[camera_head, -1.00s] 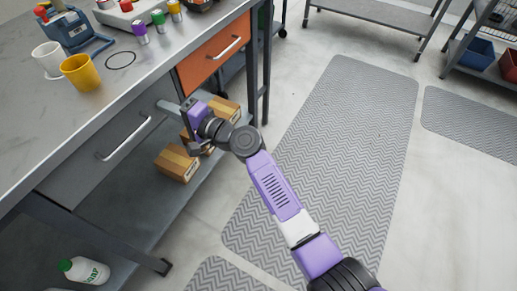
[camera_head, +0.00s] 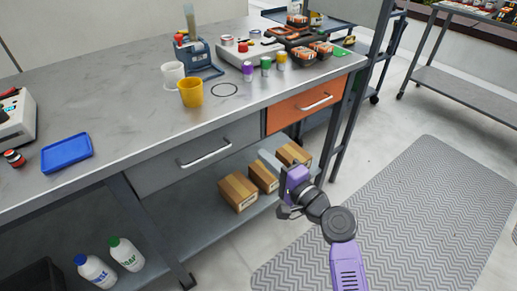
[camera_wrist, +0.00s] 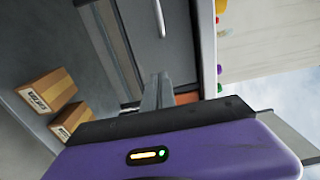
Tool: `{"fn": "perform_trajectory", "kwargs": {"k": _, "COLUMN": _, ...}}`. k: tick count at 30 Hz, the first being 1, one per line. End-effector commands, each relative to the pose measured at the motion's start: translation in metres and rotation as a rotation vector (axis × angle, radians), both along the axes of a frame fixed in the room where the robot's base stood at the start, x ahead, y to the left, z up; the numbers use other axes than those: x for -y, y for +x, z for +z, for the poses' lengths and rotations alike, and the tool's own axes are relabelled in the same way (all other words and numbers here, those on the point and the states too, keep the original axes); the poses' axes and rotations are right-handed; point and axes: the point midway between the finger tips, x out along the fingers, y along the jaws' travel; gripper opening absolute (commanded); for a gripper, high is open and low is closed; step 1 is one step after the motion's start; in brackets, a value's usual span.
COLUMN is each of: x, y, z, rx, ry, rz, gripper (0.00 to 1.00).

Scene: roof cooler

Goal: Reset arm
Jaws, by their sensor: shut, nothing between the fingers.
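My gripper (camera_head: 287,190) is at the end of my purple and grey arm, in front of the workbench and below the level of its top. It holds nothing, and its fingers are together. In the wrist view the gripper's closed fingers (camera_wrist: 158,92) point towards the bench front.
The bench top (camera_head: 110,95) carries a yellow cup (camera_head: 191,93), a white cup (camera_head: 172,74), a blue tray (camera_head: 67,153) and several small bottles. Cardboard boxes (camera_head: 238,191) and two white bottles (camera_head: 125,253) stand on the lower shelf. A grey floor mat (camera_head: 410,220) lies clear at right.

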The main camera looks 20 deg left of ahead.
Motion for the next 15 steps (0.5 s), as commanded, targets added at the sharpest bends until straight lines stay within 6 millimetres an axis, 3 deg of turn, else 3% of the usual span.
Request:
{"fn": "perform_trajectory", "kwargs": {"k": 7, "x": 0.032, "y": -0.024, "z": 0.000, "rx": -0.001, "ry": 0.001, "rz": -0.002, "gripper": 0.00}}
{"fn": "perform_trajectory", "kwargs": {"k": 15, "x": 0.043, "y": -0.033, "z": 0.000, "rx": 0.000, "ry": 0.000, "rz": 0.000, "gripper": 0.00}}
